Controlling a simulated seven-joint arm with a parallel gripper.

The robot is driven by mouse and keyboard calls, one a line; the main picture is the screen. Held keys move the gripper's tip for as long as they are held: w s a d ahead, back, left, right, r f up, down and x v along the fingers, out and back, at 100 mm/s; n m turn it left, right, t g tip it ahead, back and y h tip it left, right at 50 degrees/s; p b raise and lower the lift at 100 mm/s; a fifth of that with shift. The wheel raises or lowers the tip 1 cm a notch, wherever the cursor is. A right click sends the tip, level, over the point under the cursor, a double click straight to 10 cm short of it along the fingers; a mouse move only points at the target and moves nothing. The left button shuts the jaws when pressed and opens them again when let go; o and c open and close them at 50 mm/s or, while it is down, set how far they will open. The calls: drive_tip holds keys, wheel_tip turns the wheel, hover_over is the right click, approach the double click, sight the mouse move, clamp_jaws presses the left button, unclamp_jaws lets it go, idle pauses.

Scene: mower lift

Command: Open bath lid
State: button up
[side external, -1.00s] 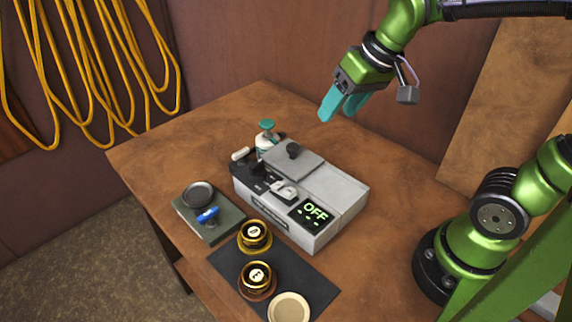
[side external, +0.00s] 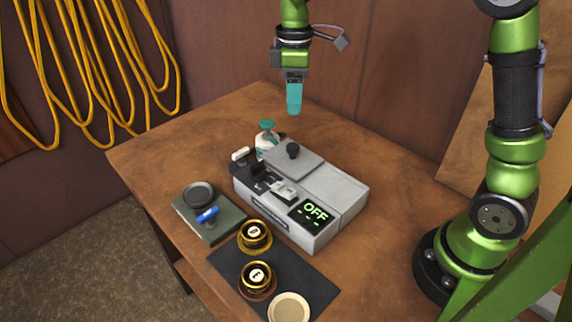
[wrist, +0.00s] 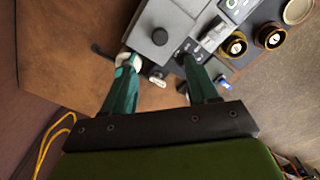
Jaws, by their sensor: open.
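The bath (side external: 345,192) is a grey box on the wooden table, with a lit display reading OFF. Its grey lid (side external: 306,166) lies flat over the back part and has a black knob (side external: 293,150). The lid (wrist: 172,22) and its knob (wrist: 160,37) also show at the top of the wrist view. My gripper (side external: 294,112) hangs above and behind the lid, fingers pointing down, apart from it. In the wrist view its teal fingers (wrist: 160,68) are spread with nothing held between them.
A white bottle with a teal top (side external: 266,137) stands close behind the bath. A dark tray (side external: 218,229) with a dish and a blue item is at left. Two gold-rimmed jars (side external: 255,236) and a tan disc (side external: 289,307) sit on or near a black mat (side external: 307,276).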

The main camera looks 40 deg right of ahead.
sight(293, 146)
wheel_tip(293, 146, down, 12)
drive_tip(key=shift+f, duration=0.1)
idle(0.4)
clamp_jaws()
